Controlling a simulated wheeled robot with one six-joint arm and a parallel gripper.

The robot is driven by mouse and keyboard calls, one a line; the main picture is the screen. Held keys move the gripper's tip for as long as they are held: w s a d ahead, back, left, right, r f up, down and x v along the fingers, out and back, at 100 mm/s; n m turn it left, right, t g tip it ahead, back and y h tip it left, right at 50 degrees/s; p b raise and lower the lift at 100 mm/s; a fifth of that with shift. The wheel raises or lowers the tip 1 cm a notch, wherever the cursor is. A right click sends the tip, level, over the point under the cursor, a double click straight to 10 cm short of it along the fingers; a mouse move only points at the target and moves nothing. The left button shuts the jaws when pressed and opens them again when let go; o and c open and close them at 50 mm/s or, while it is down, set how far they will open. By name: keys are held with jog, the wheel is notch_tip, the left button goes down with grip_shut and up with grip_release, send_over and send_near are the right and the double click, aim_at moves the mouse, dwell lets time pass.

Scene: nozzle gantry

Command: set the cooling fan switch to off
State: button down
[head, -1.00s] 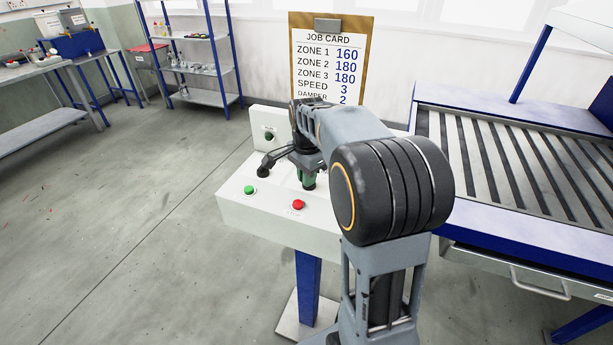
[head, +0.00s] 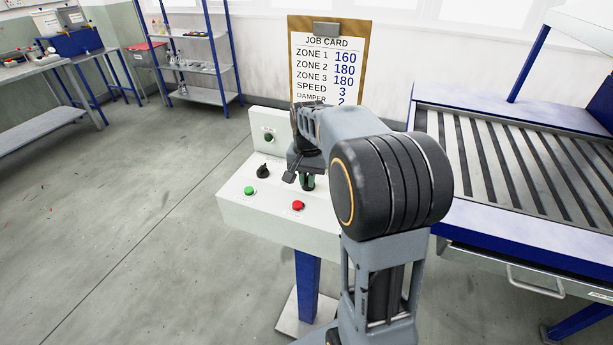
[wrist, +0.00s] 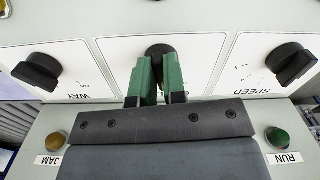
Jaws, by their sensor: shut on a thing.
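The cooling fan switch is the black knob (wrist: 158,50) in the middle of the wrist view, on a white plate with upside-down lettering mostly hidden by my fingers. My gripper (wrist: 158,78) has green fingers, one on each side of this knob, and is shut on it. The knob's pointer and its marks are hidden, so I cannot tell its setting. In the head view, my gripper (head: 308,182) reaches down to the white console (head: 265,222), and the arm hides the knob.
Black knobs marked WAY (wrist: 38,72) and SPEED (wrist: 290,63) flank the fingers. Two lamps or buttons, JAM (wrist: 54,141) and RUN (wrist: 277,138), are close by. The console also carries a green button (head: 250,190) and a red button (head: 298,205). A job card (head: 327,70) stands behind.

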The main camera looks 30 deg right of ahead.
jog(key=shift+d+n, duration=0.1)
jog(key=shift+n, duration=2.1)
jog(key=c, duration=1.2)
grip_release()
notch_tip(320, 180, up, 14)
jog(key=shift+s+f+p, duration=0.1)
jog(key=shift+p, duration=0.4)
